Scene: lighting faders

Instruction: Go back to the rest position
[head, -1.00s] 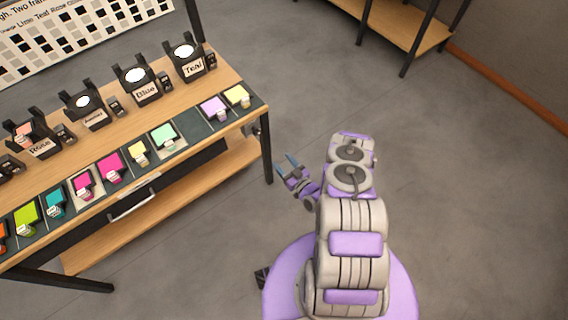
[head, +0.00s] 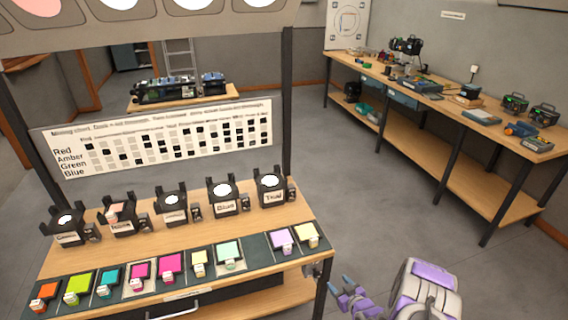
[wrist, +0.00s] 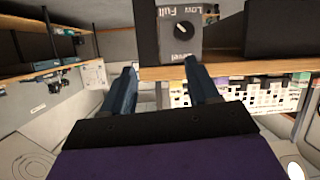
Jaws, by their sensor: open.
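My gripper (head: 345,286) is at the lower right of the head view, beside the right end of the workbench (head: 258,212) and apart from it. In the wrist view its two blue fingers (wrist: 160,88) stand wide apart with nothing between them. A grey dial box (wrist: 182,30) marked Low, Full and Level is beyond the fingers, on the bench end. My purple and grey arm is folded near the body at the bottom of the head view.
The bench holds a row of black lamp stands (head: 222,198) and several coloured sliding tabs (head: 170,264). A chart board (head: 160,135) stands behind. A second bench (head: 440,105) with tools runs along the right wall. Grey floor (head: 390,215) lies open between the benches.

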